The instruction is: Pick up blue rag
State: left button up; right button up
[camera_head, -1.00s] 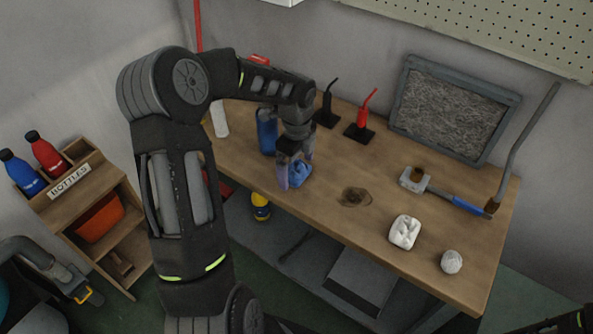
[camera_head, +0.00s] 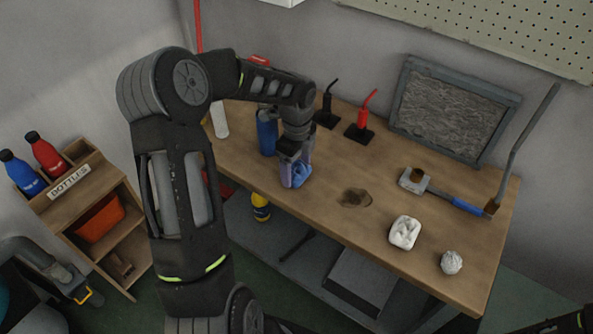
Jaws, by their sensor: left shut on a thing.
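The blue rag (camera_head: 300,173) is a small crumpled cloth near the front left edge of the wooden workbench. My left gripper (camera_head: 295,178) points down at it, with its fingers shut on the rag. The fingers hide part of the rag. It appears to be at bench height, and I cannot tell whether it touches the top. My right gripper does not show; only a dark bit of my own body is at the lower right corner.
A blue bottle (camera_head: 266,132) stands just behind my left gripper. Black (camera_head: 327,108) and red (camera_head: 361,122) upright tools stand at the back.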

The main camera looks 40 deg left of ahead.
aim_at(296, 166)
pick_arm(q)
jog(key=shift+r, duration=0.15)
notch_tip(296, 166, up, 10)
jog(key=shift+f+b, duration=0.1)
jog(key=shift+b, duration=0.35)
dwell(0.4)
